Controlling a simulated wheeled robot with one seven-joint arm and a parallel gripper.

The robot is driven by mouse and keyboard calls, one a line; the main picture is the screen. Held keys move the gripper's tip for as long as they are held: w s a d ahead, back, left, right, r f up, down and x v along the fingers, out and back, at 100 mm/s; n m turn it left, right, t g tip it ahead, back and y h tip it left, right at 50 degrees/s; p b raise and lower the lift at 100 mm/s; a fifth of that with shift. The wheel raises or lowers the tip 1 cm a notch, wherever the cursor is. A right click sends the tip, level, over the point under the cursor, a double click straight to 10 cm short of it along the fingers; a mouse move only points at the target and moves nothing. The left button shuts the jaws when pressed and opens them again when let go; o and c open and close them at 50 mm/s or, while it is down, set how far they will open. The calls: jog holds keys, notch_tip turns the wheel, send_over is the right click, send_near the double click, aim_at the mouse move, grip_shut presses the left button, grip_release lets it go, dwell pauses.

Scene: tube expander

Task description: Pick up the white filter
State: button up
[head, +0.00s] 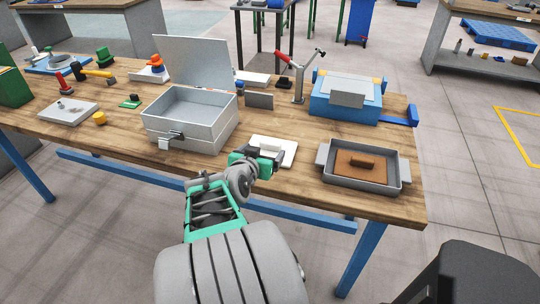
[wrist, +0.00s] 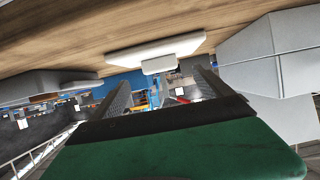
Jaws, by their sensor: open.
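The white filter (head: 270,146) is a small pale block on a flat white plate (head: 289,158) near the table's front edge. My gripper (head: 266,157) is just in front of it and partly covers the plate. In the wrist view, which is turned upside down, the plate (wrist: 150,50) and the filter (wrist: 158,65) show ahead of my gripper (wrist: 161,82). The dark fingers are apart and the filter lines up with the gap between them. My gripper is open and empty. Whether a finger touches the plate I cannot tell.
An open metal box (head: 190,120) with a raised lid stands left of the plate. A grey tray (head: 362,185) with a brown block is to the right. A blue device (head: 345,98) and a stand with a red handle (head: 298,80) are behind. Bare wood (head: 305,180) lies between plate and tray.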

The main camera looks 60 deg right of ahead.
aim_at(270, 143)
jog(key=x, duration=0.7)
jog(key=shift+d+r, duration=0.2)
jog(key=shift+d, duration=0.15)
jog(key=shift+c, duration=0.4)
jog(key=c, duration=1.3)
jog(key=shift+r+p, duration=0.1)
jog(key=shift+p, duration=0.2)
